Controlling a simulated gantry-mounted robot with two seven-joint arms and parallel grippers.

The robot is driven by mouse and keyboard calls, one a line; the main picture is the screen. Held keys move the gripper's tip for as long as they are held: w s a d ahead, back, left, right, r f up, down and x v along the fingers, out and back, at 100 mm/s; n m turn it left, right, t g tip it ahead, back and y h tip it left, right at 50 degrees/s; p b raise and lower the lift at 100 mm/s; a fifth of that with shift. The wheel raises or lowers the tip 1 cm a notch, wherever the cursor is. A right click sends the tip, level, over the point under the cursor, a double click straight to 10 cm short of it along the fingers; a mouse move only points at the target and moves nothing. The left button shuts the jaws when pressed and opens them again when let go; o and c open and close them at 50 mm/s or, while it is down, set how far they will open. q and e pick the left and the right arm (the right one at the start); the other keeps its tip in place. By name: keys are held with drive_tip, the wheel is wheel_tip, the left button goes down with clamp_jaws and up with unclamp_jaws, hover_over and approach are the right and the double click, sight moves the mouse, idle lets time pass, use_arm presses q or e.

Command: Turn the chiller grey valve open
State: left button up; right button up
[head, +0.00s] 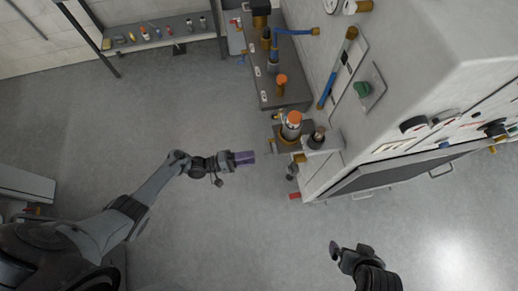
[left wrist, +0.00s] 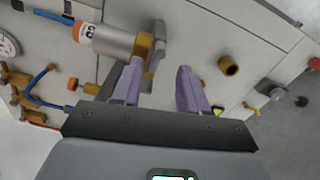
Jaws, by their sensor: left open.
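My left gripper (head: 243,157) is open and empty, to the left of the machine's lower fittings in the head view. Its purple fingers also show spread apart in the left wrist view (left wrist: 160,88). Small dark grey fittings (head: 291,174) show low on the machine side in the head view. I cannot tell which of these is the chiller grey valve, or its handle's position. My right gripper (head: 350,252) is low in the head view; its finger gap is unclear.
A grey cylinder with an orange cap (head: 291,124) stands on the machine's side; it also shows beyond the left fingers (left wrist: 112,40). A brass port (left wrist: 229,65) and a red knob (head: 295,196) protrude nearby. Blue pipes (head: 298,31) run behind.

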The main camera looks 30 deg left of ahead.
use_arm(q)
drive_tip(key=shift+v, duration=1.45)
